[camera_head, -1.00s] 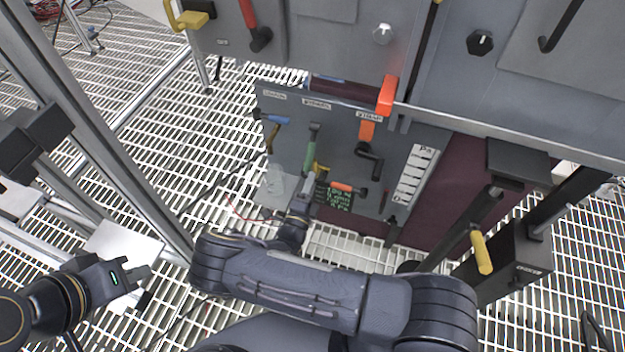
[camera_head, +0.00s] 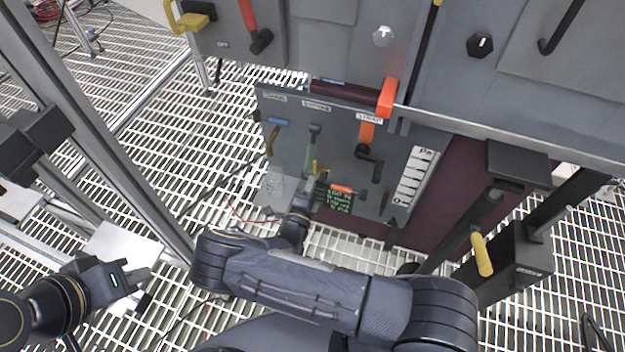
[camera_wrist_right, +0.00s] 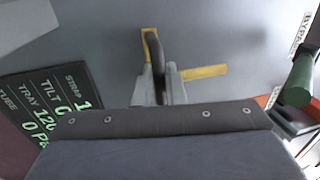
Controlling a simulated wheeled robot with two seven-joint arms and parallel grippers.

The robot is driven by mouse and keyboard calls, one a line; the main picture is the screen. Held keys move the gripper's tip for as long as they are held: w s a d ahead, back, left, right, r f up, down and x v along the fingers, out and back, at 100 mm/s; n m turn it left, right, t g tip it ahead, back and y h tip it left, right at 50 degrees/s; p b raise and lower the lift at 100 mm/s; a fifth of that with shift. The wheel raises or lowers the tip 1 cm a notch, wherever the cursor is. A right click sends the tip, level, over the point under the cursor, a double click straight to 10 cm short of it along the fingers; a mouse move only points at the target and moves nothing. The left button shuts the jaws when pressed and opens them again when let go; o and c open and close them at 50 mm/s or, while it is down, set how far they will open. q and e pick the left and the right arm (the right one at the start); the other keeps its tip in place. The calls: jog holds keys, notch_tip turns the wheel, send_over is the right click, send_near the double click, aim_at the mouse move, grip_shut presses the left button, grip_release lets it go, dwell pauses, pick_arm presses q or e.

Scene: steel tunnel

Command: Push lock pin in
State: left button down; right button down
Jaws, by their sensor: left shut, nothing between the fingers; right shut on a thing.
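My right gripper (camera_head: 306,192) is low at the grey control panel (camera_head: 290,150) in the head view, partly hidden by its own wrist. In the right wrist view its fingers (camera_wrist_right: 160,85) are shut on a dark upright handle (camera_wrist_right: 154,48), in front of yellow strips (camera_wrist_right: 205,72) on the panel. I cannot tell for certain whether this handle is the lock pin; how deep it sits is hidden. A yellow piece (camera_head: 318,168) shows just above the gripper in the head view. My left gripper (camera_head: 138,278) is shut and empty at lower left, away from the panel.
A green handle (camera_head: 311,152), a blue piece (camera_head: 278,122), a black crank (camera_head: 370,160) and an orange-handled lever (camera_head: 345,189) are close by. A dark readout (camera_wrist_right: 50,108) is beside the gripper. A yellow-handled lever (camera_head: 481,255) stands at right. Grating floor lies left.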

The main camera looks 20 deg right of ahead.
notch_tip(320, 180, up, 3)
jog(key=shift+r+p, duration=0.15)
jog(key=shift+p, duration=0.7)
jog(key=c, duration=1.6)
grip_release()
jog(key=shift+c, duration=0.2)
jog(key=v, duration=0.7)
jog(key=shift+s+a+p, duration=0.25)
jog(key=shift+s+p, duration=0.05)
jog(key=shift+p, duration=0.15)
